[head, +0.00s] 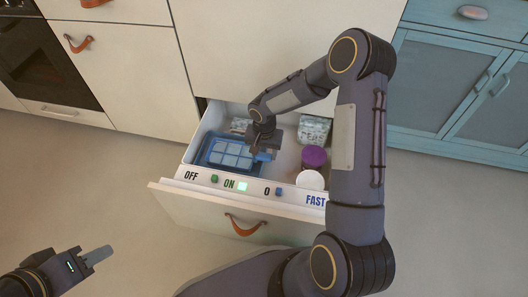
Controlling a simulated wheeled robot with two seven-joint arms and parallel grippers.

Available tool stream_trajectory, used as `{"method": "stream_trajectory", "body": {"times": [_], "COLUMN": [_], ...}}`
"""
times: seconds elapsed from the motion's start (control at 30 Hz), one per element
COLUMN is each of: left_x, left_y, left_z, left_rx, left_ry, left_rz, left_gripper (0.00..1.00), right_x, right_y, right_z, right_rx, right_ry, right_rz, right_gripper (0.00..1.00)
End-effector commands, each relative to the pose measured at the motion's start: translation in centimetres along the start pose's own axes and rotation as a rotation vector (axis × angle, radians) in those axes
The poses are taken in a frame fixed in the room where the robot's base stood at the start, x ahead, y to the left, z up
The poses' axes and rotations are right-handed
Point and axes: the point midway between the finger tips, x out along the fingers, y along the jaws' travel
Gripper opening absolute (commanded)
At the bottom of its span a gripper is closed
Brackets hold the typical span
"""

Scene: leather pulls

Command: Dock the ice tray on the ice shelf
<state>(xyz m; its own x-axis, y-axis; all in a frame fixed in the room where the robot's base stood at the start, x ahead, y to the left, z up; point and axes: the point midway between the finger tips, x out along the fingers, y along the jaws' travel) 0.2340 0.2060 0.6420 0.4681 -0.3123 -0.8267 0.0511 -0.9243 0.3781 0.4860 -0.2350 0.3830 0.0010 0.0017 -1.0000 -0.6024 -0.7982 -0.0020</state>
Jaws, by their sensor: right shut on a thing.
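The ice tray (230,153), blue with pale square cells, is in the left part of the open freezer drawer. A darker blue surface (204,157) shows around it, which may be the ice shelf; I cannot tell whether the tray is seated on it. My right gripper (260,152) reaches down into the drawer at the tray's right end and is shut on its blue end. The arm hides part of that end. My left gripper (98,256) is at the lower left, away from the drawer, and its opening is unclear.
The drawer front (230,212) has a leather pull and a control strip reading OFF, ON, 0 and FAST, with a lit green square. A purple lid (314,156), a white round tub (310,180) and frosty packs (314,129) sit in the drawer. Floor at left is clear.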

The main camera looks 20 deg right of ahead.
Motion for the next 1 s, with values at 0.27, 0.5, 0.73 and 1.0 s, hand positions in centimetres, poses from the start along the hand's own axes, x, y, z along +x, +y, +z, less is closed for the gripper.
{"method": "stream_trajectory", "body": {"times": [0.27, 0.5, 0.73, 1.0], "left_x": [0.2, 0.1, -0.3, -2.0], "left_y": [-0.1, -0.1, 0.1, 0.9], "left_z": [0.1, 0.1, -0.1, -1.0], "left_rx": [0.0, 0.0, 0.0, 0.0], "left_ry": [0.0, 0.0, 0.0, 0.0], "left_rz": [0.0, 0.0, 0.0, 0.0], "left_gripper": [0.36, 0.36, 0.36, 0.36], "right_x": [0.2, 0.2, -0.6, -5.9], "right_y": [0.0, 0.0, 0.0, 0.0], "right_z": [0.0, 0.0, 0.0, -0.1], "right_rx": [0.0, 0.0, 0.0, -0.001], "right_ry": [0.0, 0.0, 0.001, 0.004], "right_rz": [0.0, 0.0, 0.0, -0.001], "right_gripper": [0.61, 0.74, 0.74, 0.74]}}
